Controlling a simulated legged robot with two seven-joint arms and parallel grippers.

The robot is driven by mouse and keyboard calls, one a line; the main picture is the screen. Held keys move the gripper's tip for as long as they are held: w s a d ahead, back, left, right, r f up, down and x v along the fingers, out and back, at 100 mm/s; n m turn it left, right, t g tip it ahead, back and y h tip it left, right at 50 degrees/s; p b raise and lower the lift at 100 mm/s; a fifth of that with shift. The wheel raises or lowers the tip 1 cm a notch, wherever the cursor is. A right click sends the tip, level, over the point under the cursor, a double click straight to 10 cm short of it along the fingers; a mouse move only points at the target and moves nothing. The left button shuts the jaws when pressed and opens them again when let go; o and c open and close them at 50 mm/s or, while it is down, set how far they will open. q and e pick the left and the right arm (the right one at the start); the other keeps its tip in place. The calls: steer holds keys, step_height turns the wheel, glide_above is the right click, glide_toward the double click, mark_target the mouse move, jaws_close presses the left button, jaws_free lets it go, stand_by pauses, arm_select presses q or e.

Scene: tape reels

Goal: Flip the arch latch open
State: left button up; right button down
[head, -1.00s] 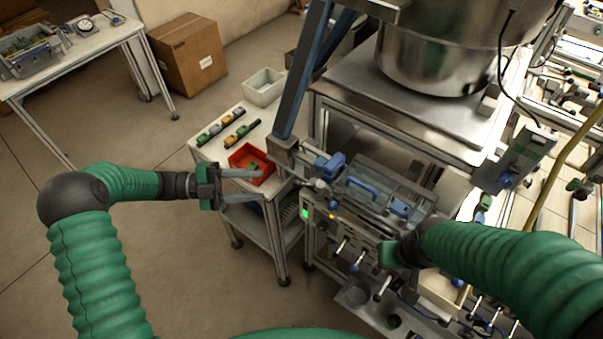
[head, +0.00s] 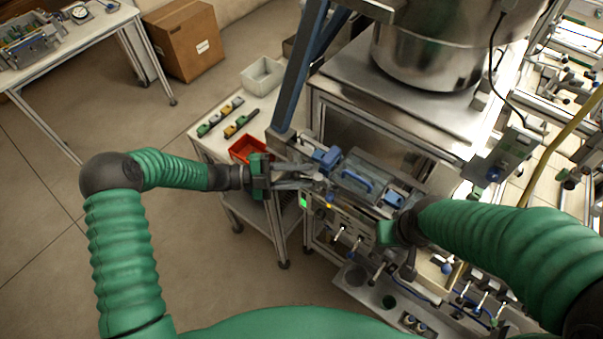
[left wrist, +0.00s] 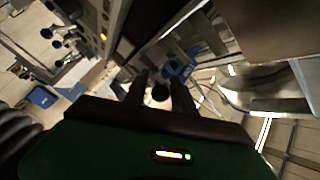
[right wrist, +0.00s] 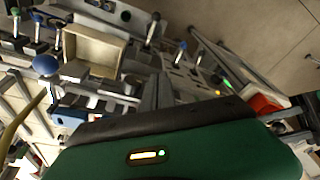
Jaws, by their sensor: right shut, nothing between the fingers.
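A blue arch-shaped handle (head: 355,181) sits on the clear lid of the machine, with blue latch blocks (head: 327,158) and (head: 393,198) at its two ends. I cannot tell for sure which part is the arch latch. My left gripper (head: 318,178) points right, its fingertips at the machine's left end, short of the arch handle. In the left wrist view its fingers (left wrist: 161,88) stand apart with a dark round knob (left wrist: 160,92) between them; contact is unclear. My right gripper's fingers (right wrist: 157,92) are together and empty over the machine front; in the head view its tips are hidden.
A steel bowl (head: 430,50) stands on the bench behind the machine. A blue-grey post (head: 300,75) rises close behind my left gripper. A red bin (head: 246,149) sits on the side cart at left. Small levers (head: 357,243) line the machine's front.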

arm_select(q)
steer(key=shift+a, duration=0.8)
steer(key=c, duration=0.5)
steer(key=shift+a, duration=0.2)
jaws_close()
steer(key=shift+d, duration=0.15)
steer(key=m+g+b, duration=0.1)
steer(key=b, duration=0.2)
steer(key=w+g+b, duration=0.1)
steer(key=b, duration=0.2)
steer(key=shift+d+f+m+g, duration=0.1)
steer(key=shift+f+m+g, duration=0.25)
steer(key=shift+m+g, duration=0.05)
steer(key=shift+r, duration=0.2)
steer(key=shift+d+r+g, duration=0.1)
steer(key=shift+r+g, duration=0.15)
steer(key=shift+g, duration=0.15)
steer(key=o, duration=0.7)
jaws_free()
steer(key=shift+c, duration=0.2)
steer(key=shift+o, duration=0.9)
steer(key=shift+d, duration=0.2)
arm_select(e)
step_height(320, 180, down, 6)
steer(key=a, duration=0.1)
steer(key=shift+a, duration=0.15)
arm_select(q)
steer(key=shift+f, duration=0.1)
